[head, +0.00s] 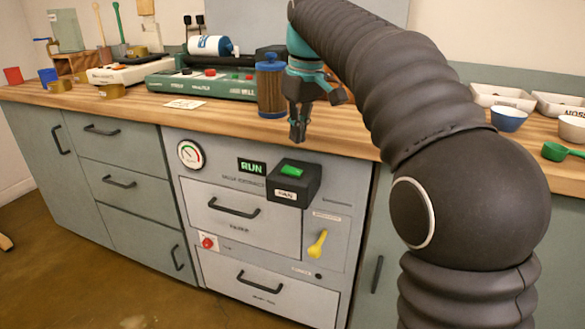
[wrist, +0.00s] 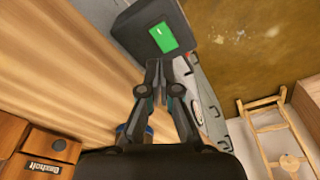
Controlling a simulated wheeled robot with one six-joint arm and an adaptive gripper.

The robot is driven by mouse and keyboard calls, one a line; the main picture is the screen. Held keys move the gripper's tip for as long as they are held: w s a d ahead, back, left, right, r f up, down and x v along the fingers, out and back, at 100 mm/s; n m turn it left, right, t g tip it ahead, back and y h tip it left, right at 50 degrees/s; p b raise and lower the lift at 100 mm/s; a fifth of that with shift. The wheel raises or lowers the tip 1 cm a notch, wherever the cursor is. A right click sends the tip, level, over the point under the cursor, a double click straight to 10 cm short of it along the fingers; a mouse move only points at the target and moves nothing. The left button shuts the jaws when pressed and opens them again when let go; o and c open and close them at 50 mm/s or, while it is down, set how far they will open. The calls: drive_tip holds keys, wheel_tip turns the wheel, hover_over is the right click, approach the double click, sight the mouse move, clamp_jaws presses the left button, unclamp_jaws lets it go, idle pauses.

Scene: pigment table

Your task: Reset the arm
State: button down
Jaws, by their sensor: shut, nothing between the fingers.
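My gripper (head: 298,132) hangs pointing down in front of the counter edge, above the grey cabinet front. Its fingers are shut and empty. In the wrist view the closed fingertips (wrist: 158,66) line up just short of a black box with a lit green switch (wrist: 162,37). In the head view this black switch box (head: 293,183) juts from the cabinet front below my gripper, with a gap between them. A display beside it reads RUN (head: 252,167) in green. My arm arches in from the right and hides part of the counter.
A blue-capped cylinder (head: 271,88) stands on the counter just left of my gripper. A green machine (head: 205,84) sits further left. Bowls (head: 508,118) and a green scoop (head: 560,152) are at the right. Drawer handles (head: 235,209) and a yellow lever (head: 317,244) stick out below.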

drive_tip(key=shift+d, duration=0.1)
drive_tip(key=s+d+f+m+t, duration=0.1)
drive_tip(key=s+d+f+m, duration=0.2)
drive_tip(key=s, duration=0.4)
drive_tip(key=s+d+f+m+t, duration=0.1)
drive_tip(key=s+d+f, duration=0.2)
drive_tip(key=s+d, duration=0.3)
drive_tip(key=s+d+f+m+t, duration=0.1)
drive_tip(key=s+d+f+m, duration=0.2)
drive_tip(key=s, duration=0.4)
drive_tip(key=s+d+f+m+t+h, duration=0.1)
drive_tip(key=s+d+f, duration=0.3)
drive_tip(key=s+f, duration=0.4)
drive_tip(key=shift+d+f, duration=0.15)
drive_tip(key=shift+f, duration=0.45)
